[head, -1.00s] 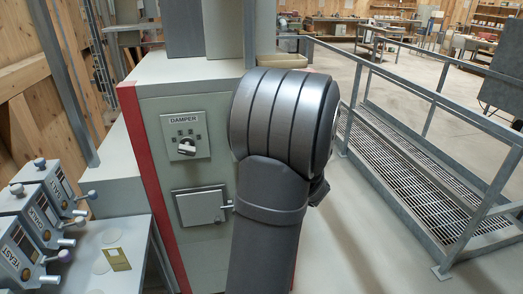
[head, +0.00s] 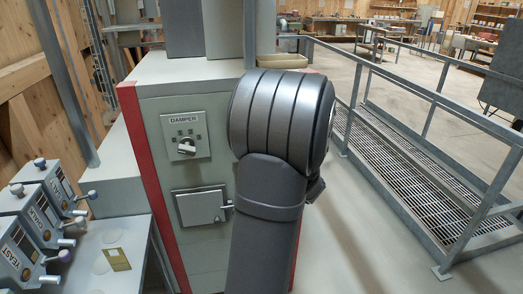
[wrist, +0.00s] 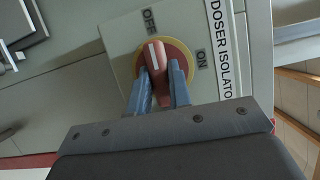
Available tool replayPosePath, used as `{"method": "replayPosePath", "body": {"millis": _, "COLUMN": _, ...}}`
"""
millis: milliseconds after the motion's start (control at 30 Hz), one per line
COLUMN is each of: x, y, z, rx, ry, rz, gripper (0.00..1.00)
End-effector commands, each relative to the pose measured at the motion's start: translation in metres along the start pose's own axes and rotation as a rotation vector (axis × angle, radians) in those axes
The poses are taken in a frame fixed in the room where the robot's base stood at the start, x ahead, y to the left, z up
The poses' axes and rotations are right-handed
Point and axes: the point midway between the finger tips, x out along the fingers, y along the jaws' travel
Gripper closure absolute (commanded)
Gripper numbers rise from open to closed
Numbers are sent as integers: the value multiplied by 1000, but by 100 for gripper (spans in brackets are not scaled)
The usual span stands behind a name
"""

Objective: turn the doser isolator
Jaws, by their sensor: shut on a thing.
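The doser isolator shows in the wrist view as a grey plate (wrist: 120,35) with a red handle (wrist: 156,58) on a yellow disc (wrist: 186,54). Its labels read OFF, ON and DOSER ISOLATO, the last cut off. The white line on the handle points up toward OFF. My gripper (wrist: 160,84) has its two blue fingers on either side of the red handle, shut on it. In the head view the isolator and my gripper are hidden behind my arm.
In the head view a DAMPER switch (head: 186,146) and a hatch (head: 201,206) sit on the grey cabinet left of my arm. Several labelled dosers (head: 27,250) stand on a bench at far left. A railed grating walkway (head: 425,185) lies to the right.

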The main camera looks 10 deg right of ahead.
Motion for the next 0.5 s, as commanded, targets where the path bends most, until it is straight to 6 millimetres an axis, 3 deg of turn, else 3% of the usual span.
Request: {"method": "replayPosePath", "body": {"millis": 500, "x": 0, "y": 4, "z": 1, "rx": 341, "ry": -2, "rz": -138, "gripper": 100}}
